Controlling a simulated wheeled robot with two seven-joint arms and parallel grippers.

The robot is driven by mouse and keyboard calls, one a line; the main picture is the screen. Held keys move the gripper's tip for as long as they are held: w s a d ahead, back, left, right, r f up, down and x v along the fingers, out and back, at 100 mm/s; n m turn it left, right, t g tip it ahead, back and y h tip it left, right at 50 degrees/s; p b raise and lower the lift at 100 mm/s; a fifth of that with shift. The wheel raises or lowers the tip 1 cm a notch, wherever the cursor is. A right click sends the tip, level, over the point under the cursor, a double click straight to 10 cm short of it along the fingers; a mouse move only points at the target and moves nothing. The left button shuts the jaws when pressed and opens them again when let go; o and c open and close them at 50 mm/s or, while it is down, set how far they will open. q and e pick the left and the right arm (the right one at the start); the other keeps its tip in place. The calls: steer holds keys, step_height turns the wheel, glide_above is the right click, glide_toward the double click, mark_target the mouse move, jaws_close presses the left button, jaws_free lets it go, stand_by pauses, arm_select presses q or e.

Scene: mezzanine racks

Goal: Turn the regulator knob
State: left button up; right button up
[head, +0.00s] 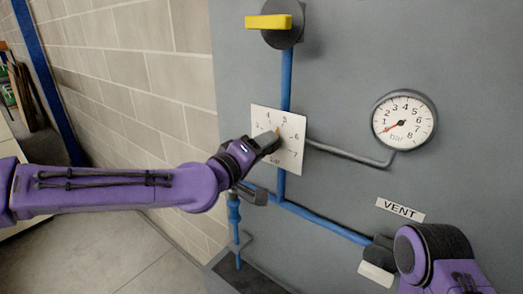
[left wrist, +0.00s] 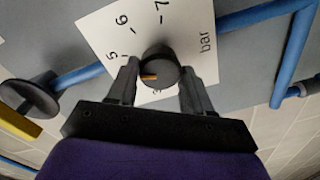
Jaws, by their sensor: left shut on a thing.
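The regulator knob (left wrist: 160,64) is dark and round with an orange mark, in the middle of a white dial plate (head: 292,158) marked in bar. My left gripper (head: 266,142) is shut on the knob; its fingers lie on two opposite sides of it in the left wrist view (left wrist: 160,88). In the head view the gripper covers most of the knob, and the orange mark shows just below the 5. The fingers hide some low numbers. My right arm's purple end is at the lower right of the head view; its fingers cannot be made out.
A round pressure gauge (head: 404,121) hangs to the right, its red needle near 1. A yellow-handled valve (head: 270,21) is above the dial. Blue pipes run up and down the grey panel.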

arm_select(q)
steer(key=shift+n+h+b, duration=0.3)
steer(key=shift+n+b, duration=0.8)
steer(key=shift+n, duration=2.4)
steer(key=o, duration=1)
steer(key=shift+g, duration=0.3)
steer(key=b+v, duration=0.2)
steer(key=v, duration=0.8)
steer(key=shift+s+a, duration=0.1)
steer(key=shift+s, duration=0.15)
